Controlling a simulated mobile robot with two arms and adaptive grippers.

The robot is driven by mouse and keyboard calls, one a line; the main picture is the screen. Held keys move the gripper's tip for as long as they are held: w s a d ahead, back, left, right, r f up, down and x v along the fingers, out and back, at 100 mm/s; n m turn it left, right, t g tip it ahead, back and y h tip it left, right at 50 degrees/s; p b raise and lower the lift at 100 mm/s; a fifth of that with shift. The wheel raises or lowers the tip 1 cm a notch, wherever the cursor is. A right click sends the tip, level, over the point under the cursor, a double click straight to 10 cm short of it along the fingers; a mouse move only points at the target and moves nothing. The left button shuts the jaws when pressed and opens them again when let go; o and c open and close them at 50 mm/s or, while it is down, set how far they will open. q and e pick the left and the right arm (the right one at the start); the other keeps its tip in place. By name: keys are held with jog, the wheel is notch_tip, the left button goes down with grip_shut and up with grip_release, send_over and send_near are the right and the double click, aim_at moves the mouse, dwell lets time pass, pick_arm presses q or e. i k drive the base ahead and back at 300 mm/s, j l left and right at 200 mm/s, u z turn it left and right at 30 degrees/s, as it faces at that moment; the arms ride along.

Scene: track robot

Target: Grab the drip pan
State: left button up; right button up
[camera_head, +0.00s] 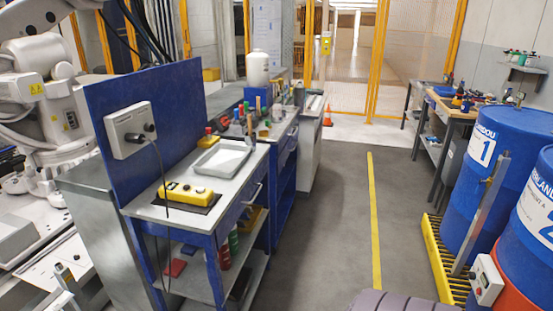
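A shallow grey rectangular tray, which looks like the drip pan (222,158), lies flat on the metal top of a blue workbench (163,205). It looks empty, with a pale inside and a raised rim. Its near side faces a yellow control box (187,192) on the same top. Neither of my grippers can be made out in this view, and nothing is touching the pan.
A blue upright panel (160,105) stands along the bench's left side. Tools and a red-topped item (209,139) stand behind the pan. Blue drums (493,170) stand on a yellow grated pallet (437,262) at right. The grey floor aisle (335,220) between is clear.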

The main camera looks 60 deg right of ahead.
aim_at(224, 160)
jog(key=z, duration=1.45)
jog(key=i+l+z, duration=0.2)
jog(key=i+j, duration=0.05)
jog(key=j, duration=0.05)
